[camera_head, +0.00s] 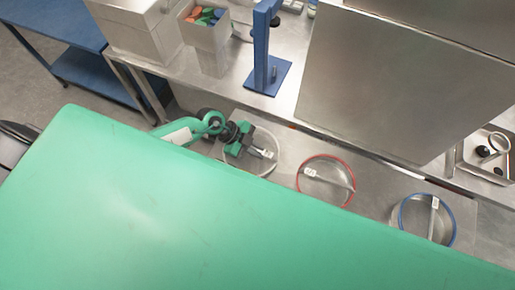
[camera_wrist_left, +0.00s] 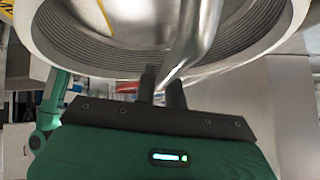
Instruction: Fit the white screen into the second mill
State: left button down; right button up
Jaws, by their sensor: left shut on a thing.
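The white-rimmed round screen (camera_head: 267,154) is on the steel bench in the head view, left of the red and blue ones. My left gripper (camera_head: 257,150) is over it, shut on its crossbar handle. In the left wrist view the screen's curved, ridged rim (camera_wrist_left: 110,52) fills the top, and the metal bar (camera_wrist_left: 188,45) runs down between the fingers of the left gripper (camera_wrist_left: 160,88). I cannot tell whether the screen touches the bench. I cannot make out the second mill. My right gripper is not in view.
A red-rimmed screen (camera_head: 325,181) and a blue-rimmed screen (camera_head: 427,220) lie to the right. Behind stand a blue post (camera_head: 262,50), a bin of coloured pieces (camera_head: 206,38) and a large steel panel (camera_head: 405,85). A green surface hides the foreground.

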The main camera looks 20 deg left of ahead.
pick_arm(q)
jog(key=c, duration=1.5)
grip_release()
